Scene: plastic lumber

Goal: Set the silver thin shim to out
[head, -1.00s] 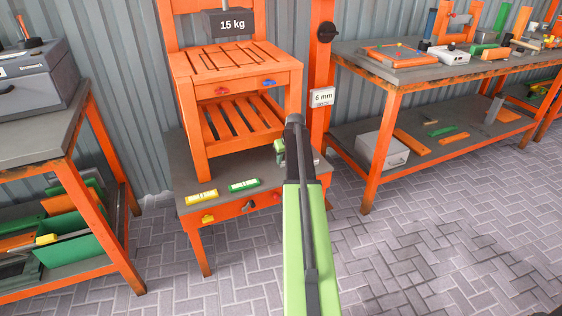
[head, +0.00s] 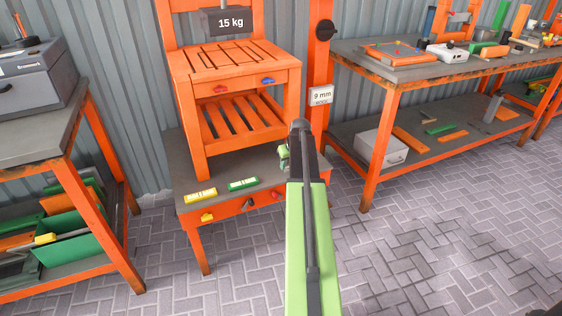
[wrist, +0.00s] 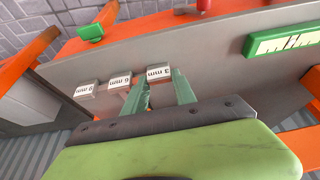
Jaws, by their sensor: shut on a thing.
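My gripper (wrist: 162,80) has its two teal fingers on either side of the small silver block labelled 3 mm (wrist: 158,72), and it is shut on that shim. The block's label reads upside down in the wrist view. Two similar silver blocks, 6 mm (wrist: 120,80) and 9 mm (wrist: 86,89), sit to its left along the grey surface, apart from the fingers. In the head view, my arm hides most of the shims. A display plate (head: 321,96) on the orange post reads 9 mm.
The orange press frame (head: 235,70) with a 15 kg weight (head: 230,23) stands on the low bench. Yellow (head: 201,195) and green (head: 243,184) labelled pieces lie on the bench. A workbench (head: 385,72) stands right, another (head: 45,135) left. The paved floor in front is clear.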

